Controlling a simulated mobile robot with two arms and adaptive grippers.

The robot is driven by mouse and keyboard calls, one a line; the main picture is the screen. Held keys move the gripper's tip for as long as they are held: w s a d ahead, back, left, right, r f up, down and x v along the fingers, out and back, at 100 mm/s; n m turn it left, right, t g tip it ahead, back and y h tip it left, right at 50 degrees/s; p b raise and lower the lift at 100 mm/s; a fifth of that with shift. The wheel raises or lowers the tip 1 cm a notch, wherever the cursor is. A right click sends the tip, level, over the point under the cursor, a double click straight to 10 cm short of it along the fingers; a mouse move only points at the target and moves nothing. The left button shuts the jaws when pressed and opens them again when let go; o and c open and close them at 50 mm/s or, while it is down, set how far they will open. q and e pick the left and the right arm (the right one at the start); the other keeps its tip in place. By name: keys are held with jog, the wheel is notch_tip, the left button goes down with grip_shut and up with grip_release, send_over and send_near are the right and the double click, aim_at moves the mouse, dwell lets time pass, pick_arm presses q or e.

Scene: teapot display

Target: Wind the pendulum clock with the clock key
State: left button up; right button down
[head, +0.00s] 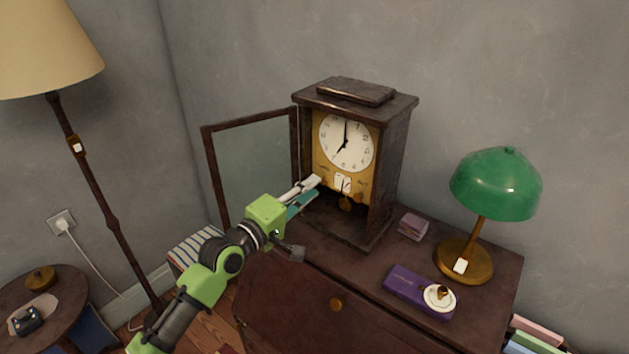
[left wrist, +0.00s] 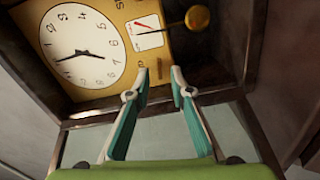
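The pendulum clock (head: 401,150) is a dark wooden case on the cabinet, with its glass door (head: 250,163) swung open to the left. Its white dial (head: 346,143), a small white gauge and the brass pendulum bob (head: 346,203) are exposed. My left gripper (head: 313,189) is at the open front, below and left of the dial. In the left wrist view, the gripper (left wrist: 160,75) has its fingers apart with nothing held between them. The dial (left wrist: 83,46), gauge (left wrist: 147,32) and bob (left wrist: 198,17) lie beyond the tips. I cannot identify a clock key. My right gripper is out of view.
A floor lamp (head: 100,190) and round table (head: 65,290) stand left.

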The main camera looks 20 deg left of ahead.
pick_arm(q)
jog(key=shift+x, duration=1.15)
grip_shut()
jog(key=shift+m, duration=0.3)
